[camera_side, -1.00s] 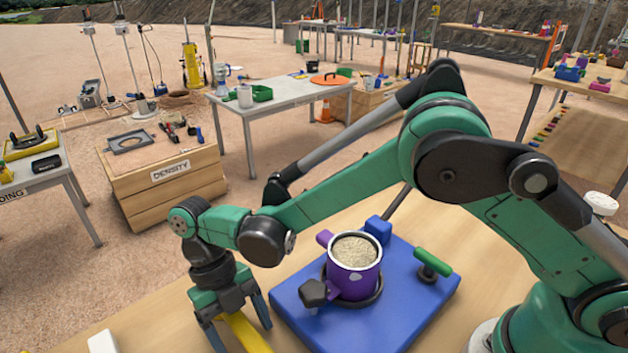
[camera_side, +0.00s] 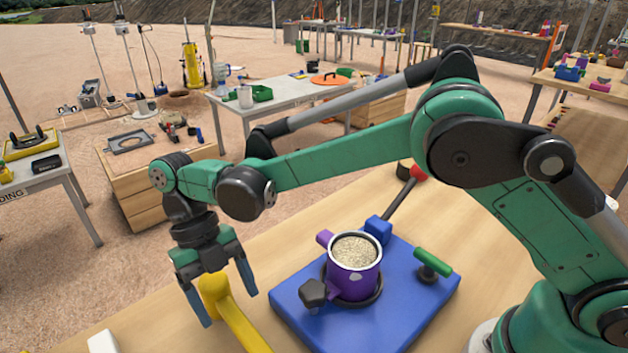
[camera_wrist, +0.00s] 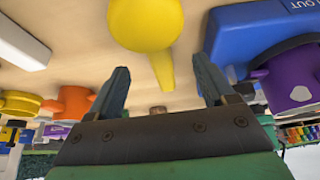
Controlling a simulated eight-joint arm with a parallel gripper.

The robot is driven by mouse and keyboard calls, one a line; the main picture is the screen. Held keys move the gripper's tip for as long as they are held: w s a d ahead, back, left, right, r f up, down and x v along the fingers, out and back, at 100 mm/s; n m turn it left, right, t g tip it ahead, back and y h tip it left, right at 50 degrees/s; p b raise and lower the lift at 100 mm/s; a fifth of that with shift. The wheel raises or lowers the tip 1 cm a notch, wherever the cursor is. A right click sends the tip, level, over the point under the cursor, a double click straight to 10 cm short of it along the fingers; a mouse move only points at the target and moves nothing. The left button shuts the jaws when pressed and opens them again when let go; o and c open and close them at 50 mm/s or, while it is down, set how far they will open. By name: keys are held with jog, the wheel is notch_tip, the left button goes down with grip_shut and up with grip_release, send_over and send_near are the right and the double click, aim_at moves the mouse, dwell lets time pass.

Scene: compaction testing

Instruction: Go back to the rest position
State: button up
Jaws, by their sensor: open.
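My gripper (camera_side: 222,304) is open, with its two blue fingers spread above and around the rounded end of a yellow tool (camera_side: 235,310) on the wooden table. In the wrist view, the yellow tool (camera_wrist: 147,28) shows ahead of the open fingertips (camera_wrist: 158,85), and nothing is gripped between them. A purple mould (camera_side: 352,280) filled with grainy material stands upright on a blue base (camera_side: 415,305) to the right of my gripper; it also shows in the wrist view (camera_wrist: 292,88).
A green-handled clamp (camera_side: 433,263) sits on the blue base. A white block (camera_side: 102,342) lies near the front left edge. The wrist view shows an orange object (camera_wrist: 72,103) on the left.

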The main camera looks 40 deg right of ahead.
jog(key=shift+w+r, duration=0.3)
jog(key=shift+r, duration=0.35)
jog(key=shift+d, duration=0.1)
jog(key=shift+w+d+r+m, duration=0.1)
jog(key=shift+d+r+m, duration=0.15)
jog(key=shift+m, duration=0.25)
jog(key=s+d+r+m+t, duration=0.1)
jog(key=d+r+m+t, duration=0.1)
jog(key=d+m, duration=0.3)
jog(key=s+d+r+m+t, duration=0.1)
jog(key=d+r+m+t, duration=0.2)
jog(key=m, duration=0.8)
jog(key=s+d+r+m+t+y, duration=0.1)
jog(key=d+r+m+t, duration=0.2)
jog(key=d+m, duration=0.4)
jog(key=shift+d+m+t, duration=0.35)
jog(key=shift+m+t, duration=0.05)
jog(key=shift+m, duration=0.6)
jog(key=s+d+f+m+t+h, duration=0.1)
jog(key=s+d+m+t, duration=0.2)
jog(key=m, duration=0.7)
jog(key=shift+d+f+t, duration=0.2)
jog(key=shift+d+t, duration=0.1)
jog(key=shift+d, duration=0.7)
